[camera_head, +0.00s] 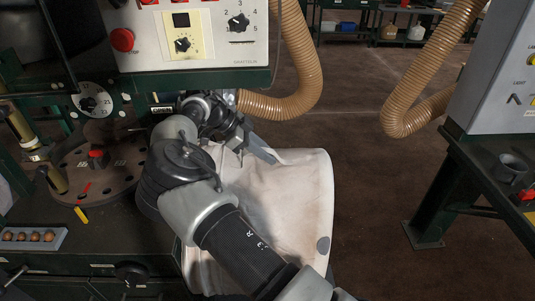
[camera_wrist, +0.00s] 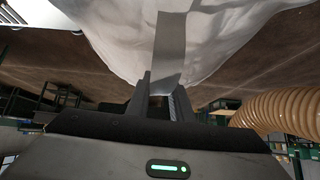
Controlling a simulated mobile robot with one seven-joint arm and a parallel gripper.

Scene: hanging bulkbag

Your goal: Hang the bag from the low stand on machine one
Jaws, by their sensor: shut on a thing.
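The white cloth bag (camera_head: 290,205) hangs beside the green machine in the middle of the head view, partly hidden behind my arm. In the wrist view the bag (camera_wrist: 110,40) fills the top, with a grey strap (camera_wrist: 170,45) running down its middle to my gripper. My gripper (camera_wrist: 162,100) is shut on the strap between its two dark fingers. In the head view my gripper (camera_head: 245,140) is at the bag's upper edge, largely hidden by the wrist. Machine one may be the green machine with the white control panel (camera_head: 200,55); I see no label for it. The hook is not clearly visible.
A ribbed tan hose (camera_head: 300,75) curves down just behind the bag, and another hose (camera_head: 400,105) hangs farther right. A round perforated turret (camera_head: 115,175) and a tray of round parts (camera_head: 30,238) sit at left. Another dark bench (camera_head: 480,165) stands right. Floor between is clear.

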